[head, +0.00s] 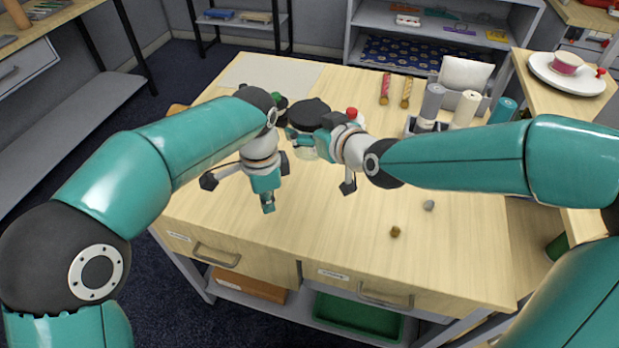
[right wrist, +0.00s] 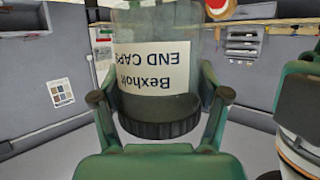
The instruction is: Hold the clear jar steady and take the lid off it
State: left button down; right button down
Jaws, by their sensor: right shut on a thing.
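The clear jar (head: 306,153) is largely covered by my right gripper in the head view, with its dark lid (head: 310,108) on top. In the right wrist view the jar (right wrist: 190,60) appears inverted, with a label reading "Bexholt END CAPS" and the dark ribbed lid (right wrist: 160,128) on its lower end in the picture. My right gripper (head: 303,136) reaches in from the right, its green fingers (right wrist: 160,90) on both sides of the jar body, shut on it. My left gripper (head: 268,205) points down, left of the jar, holding nothing visible; its finger gap is unclear.
Two small pieces, brown (head: 395,231) and grey (head: 428,205), lie on the front right of the wooden table (head: 330,230). A grey cylinder (head: 432,102), a cream cylinder (head: 464,110) and a red tube (head: 385,88) stand or lie behind. The table's front middle is clear.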

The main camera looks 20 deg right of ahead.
notch_tip(320, 180, down, 15)
jog(key=shift+f+p, duration=0.1)
jog(key=shift+p, duration=0.25)
grip_release()
jog(key=shift+s, duration=0.15)
